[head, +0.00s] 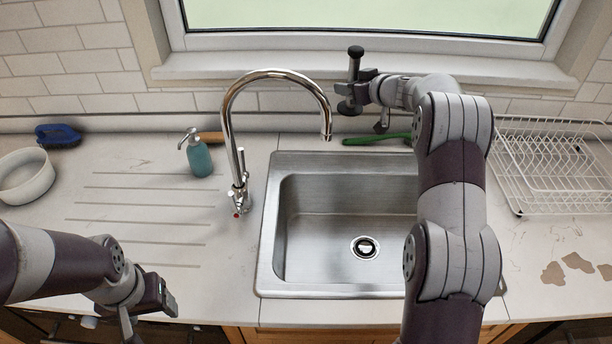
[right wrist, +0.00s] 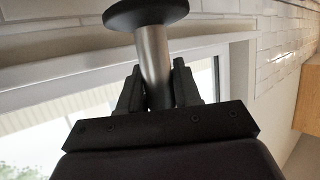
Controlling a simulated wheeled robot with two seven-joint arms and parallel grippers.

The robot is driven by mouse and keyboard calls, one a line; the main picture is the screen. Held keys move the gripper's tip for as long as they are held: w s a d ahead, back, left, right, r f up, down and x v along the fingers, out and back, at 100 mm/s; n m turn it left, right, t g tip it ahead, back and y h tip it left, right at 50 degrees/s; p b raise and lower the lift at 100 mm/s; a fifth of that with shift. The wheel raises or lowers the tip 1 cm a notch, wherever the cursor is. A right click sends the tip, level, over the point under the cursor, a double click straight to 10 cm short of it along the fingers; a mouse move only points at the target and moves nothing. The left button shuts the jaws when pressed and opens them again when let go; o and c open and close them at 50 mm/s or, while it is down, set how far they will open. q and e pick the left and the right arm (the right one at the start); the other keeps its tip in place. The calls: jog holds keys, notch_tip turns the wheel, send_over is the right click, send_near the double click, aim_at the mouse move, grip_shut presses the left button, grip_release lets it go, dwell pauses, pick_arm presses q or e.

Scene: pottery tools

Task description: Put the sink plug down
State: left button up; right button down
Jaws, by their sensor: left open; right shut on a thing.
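The sink plug (head: 354,65) has a black round top and a metal stem. My right gripper (head: 358,90) is shut on its stem and holds it upright in the air, in front of the window sill behind the sink. In the right wrist view the plug's stem (right wrist: 154,62) sits between the fingers of the gripper (right wrist: 158,85), with the black disc beyond them. My left gripper (head: 150,310) is at the lower left over the counter's front edge, open and apart from everything.
The steel sink (head: 330,220) is empty, with a drain (head: 365,248) in its floor. A tall faucet (head: 232,130) stands at its left. A soap bottle (head: 199,155), blue brush (head: 58,136), white bowl (head: 25,177), green utensil (head: 376,139) and dish rack (head: 550,165) are around. The left counter is largely clear.

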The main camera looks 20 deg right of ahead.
notch_tip(320, 180, down, 8)
jog(key=b, duration=0.6)
jog(key=w+a+f+b, duration=0.1)
jog(key=a+f, duration=0.2)
jog(key=w+a+f+b, duration=0.1)
jog(key=w+a+f, duration=0.1)
jog(key=a+f, duration=0.2)
jog(key=w+a+f+b, duration=0.1)
jog(key=a+f, duration=0.2)
jog(key=shift+w+a+f, duration=0.15)
jog(key=shift+a+f, duration=0.2)
jog(key=shift+a, duration=0.05)
jog(key=shift+w+f, duration=0.1)
pick_arm(q)
notch_tip(320, 180, down, 12)
jog(key=shift+w+r, duration=0.2)
pick_arm(e)
jog(key=shift+f, duration=0.15)
jog(key=c, duration=0.8)
grip_release()
jog(key=shift+f, duration=0.15)
